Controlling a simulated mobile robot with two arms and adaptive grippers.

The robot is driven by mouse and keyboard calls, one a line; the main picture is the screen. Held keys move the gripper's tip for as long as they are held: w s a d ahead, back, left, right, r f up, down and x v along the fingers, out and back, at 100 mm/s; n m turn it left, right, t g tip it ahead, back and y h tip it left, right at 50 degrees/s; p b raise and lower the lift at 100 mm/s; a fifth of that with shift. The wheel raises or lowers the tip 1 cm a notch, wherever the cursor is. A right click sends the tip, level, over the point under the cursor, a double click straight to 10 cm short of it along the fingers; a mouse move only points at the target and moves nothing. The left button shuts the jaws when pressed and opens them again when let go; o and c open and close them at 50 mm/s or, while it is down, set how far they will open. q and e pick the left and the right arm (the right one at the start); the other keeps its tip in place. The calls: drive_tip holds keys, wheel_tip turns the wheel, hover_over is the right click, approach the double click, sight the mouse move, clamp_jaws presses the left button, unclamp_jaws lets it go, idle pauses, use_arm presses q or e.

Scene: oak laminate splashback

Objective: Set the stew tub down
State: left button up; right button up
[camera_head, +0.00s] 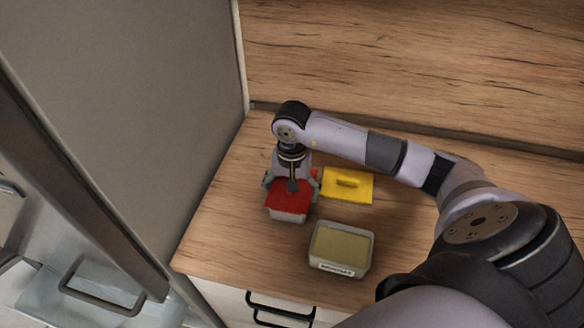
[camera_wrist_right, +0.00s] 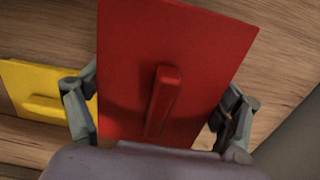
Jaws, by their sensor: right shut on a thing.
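A tub with a red lid (camera_head: 290,197), its pale body (camera_head: 287,215) showing below, is at the left part of the counter. I take it for the stew tub; no label on it is readable. My right gripper (camera_head: 291,184) is above it, shut on it with one finger at each side. In the right wrist view the red lid (camera_wrist_right: 178,60) with its bar handle fills the middle, between the fingers (camera_wrist_right: 156,115). The tub is at or just above the counter; I cannot tell if it touches. My left gripper is not in view.
A yellow lid (camera_head: 347,186) lies right of the red-lidded tub. An open tub (camera_head: 341,268) with olive-coloured contents and a front label stands nearer the front edge. A tall grey panel (camera_head: 130,100) bounds the wooden counter (camera_head: 235,235) at left; the splashback (camera_head: 420,70) is behind.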

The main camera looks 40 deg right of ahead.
drive_tip(key=o, duration=1.4)
